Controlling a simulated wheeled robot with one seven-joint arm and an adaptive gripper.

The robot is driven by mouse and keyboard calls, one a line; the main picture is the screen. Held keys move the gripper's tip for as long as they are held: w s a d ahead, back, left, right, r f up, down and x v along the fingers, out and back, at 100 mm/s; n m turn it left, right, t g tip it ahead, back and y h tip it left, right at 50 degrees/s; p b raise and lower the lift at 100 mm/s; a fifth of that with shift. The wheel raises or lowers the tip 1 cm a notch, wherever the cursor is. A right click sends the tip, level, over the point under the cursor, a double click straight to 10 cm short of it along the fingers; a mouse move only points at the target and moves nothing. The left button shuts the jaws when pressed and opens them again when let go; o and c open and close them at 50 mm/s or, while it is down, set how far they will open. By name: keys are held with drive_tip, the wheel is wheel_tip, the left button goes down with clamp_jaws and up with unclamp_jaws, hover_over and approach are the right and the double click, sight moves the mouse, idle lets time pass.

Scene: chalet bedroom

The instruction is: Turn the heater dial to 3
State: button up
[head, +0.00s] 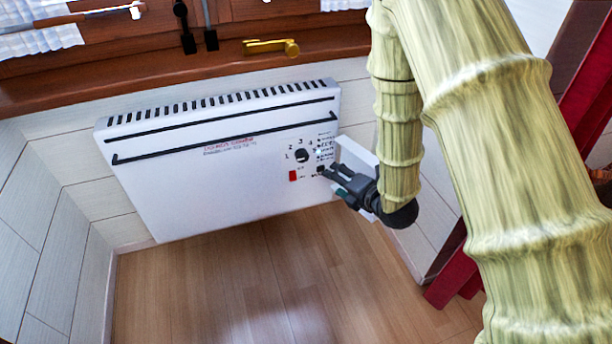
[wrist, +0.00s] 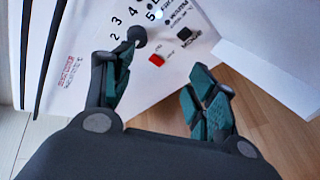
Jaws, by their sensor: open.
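The white heater (head: 220,180) hangs on the wall under the window. Its black round dial (head: 303,156) is on the right part of the front, with printed numbers around it. My gripper (head: 328,172) is just right of and below the dial, close to the heater front. In the wrist view my gripper (wrist: 161,75) is open with nothing between its green-padded fingers. The dial (wrist: 137,36) shows at the left fingertip, which partly covers it; I cannot tell whether they touch. Numbers 2, 3, 4 and 5 show beside it. Where the dial points cannot be made out.
A red switch (head: 293,176) sits below the dial, and it shows in the wrist view (wrist: 156,59). A wooden sill (head: 180,79) with a gold handle (head: 271,47) is above. The wooden floor (head: 240,280) below is clear.

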sight(303, 159)
drive_tip(key=w+a+n+b, duration=0.1)
drive_tip(key=w+a+b, duration=0.1)
drive_tip(key=w+b, duration=0.1)
drive_tip(key=w+a+f+n+y+b, duration=0.1)
drive_tip(key=w+a+n+b, duration=0.1)
drive_tip(key=w+a, duration=0.1)
drive_tip(key=w+a+f+n+b, duration=0.1)
drive_tip(key=w+a+n+b, duration=0.1)
drive_tip(key=w+a+b, duration=0.1)
drive_tip(key=shift+w+a+f+t+y+b, duration=0.1)
drive_tip(key=shift+w+a+t+y+b, duration=0.05)
drive_tip(key=shift+w+t+y+b, duration=0.2)
drive_tip(key=shift+x, duration=0.85)
drive_tip(key=c, duration=1)
